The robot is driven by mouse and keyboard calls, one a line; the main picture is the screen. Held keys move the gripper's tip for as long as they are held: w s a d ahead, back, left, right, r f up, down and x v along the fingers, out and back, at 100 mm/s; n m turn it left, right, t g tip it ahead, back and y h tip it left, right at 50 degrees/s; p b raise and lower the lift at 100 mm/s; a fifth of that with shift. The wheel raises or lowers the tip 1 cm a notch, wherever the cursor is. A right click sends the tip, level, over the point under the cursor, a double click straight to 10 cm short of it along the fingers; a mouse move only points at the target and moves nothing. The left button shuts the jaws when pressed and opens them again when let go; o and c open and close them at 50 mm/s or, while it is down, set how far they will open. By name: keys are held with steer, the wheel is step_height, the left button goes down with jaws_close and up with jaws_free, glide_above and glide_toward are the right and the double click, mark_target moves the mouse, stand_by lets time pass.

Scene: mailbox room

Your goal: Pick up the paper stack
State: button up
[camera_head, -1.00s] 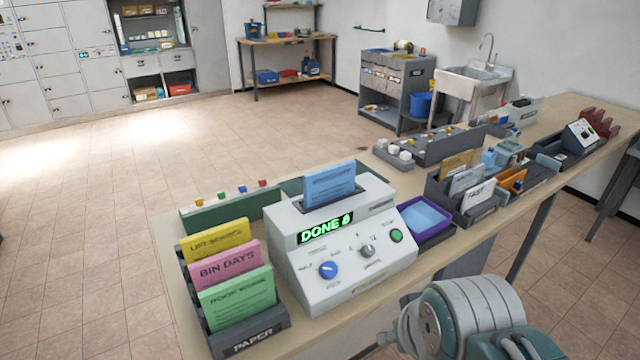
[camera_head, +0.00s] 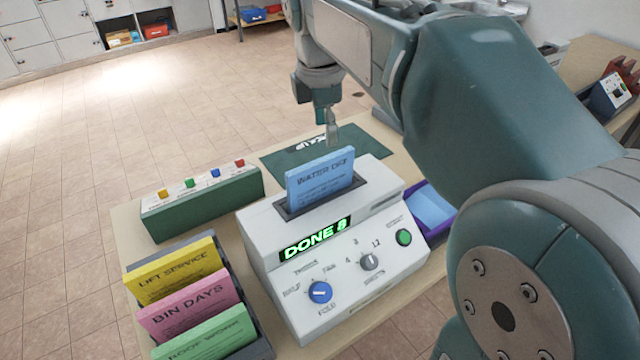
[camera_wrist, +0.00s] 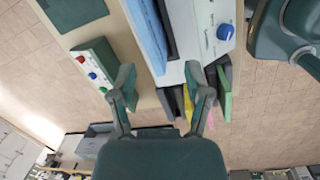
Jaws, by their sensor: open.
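A blue paper stack marked WATER OFF (camera_head: 320,178) stands upright in the top slot of a white machine (camera_head: 290,235), whose green display reads DONE and a figure. In the wrist view the blue stack (camera_wrist: 148,35) is beyond the fingertips, near the top. My gripper (camera_head: 331,128) is above and behind the stack in the head view, apart from it. In the wrist view its two fingers are spread with nothing between them (camera_wrist: 164,78). A yellow stack (camera_head: 175,270), a pink stack (camera_head: 190,305) and a green stack (camera_head: 210,338) stand in a dark rack left of the machine.
A green box with coloured buttons (camera_head: 203,200) stands left behind the machine. A dark green mat (camera_head: 300,155) lies behind it. A purple tray (camera_head: 440,225) holding blue paper is at the machine's right. My arm covers much of the bench's right side.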

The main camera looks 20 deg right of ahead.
mark_target(320, 160)
steer(key=w+n, duration=0.1)
steer(key=w+a+n, duration=0.1)
steer(key=w, duration=0.1)
steer(key=shift+r+g, duration=0.1)
steer(key=shift+g, duration=0.2)
steer(key=shift+w+a+n, duration=0.1)
steer(key=shift+a+n, duration=0.05)
steer(key=shift+n, duration=0.35)
steer(key=shift+a+f, duration=0.1)
steer(key=shift+f, duration=0.3)
steer(key=f, duration=0.2)
steer(key=d+f, duration=0.1)
steer(key=f, duration=0.2)
steer(key=shift+d, duration=0.15)
steer(key=shift+d+f, duration=0.1)
steer(key=shift+f, duration=2.3)
jaws_close()
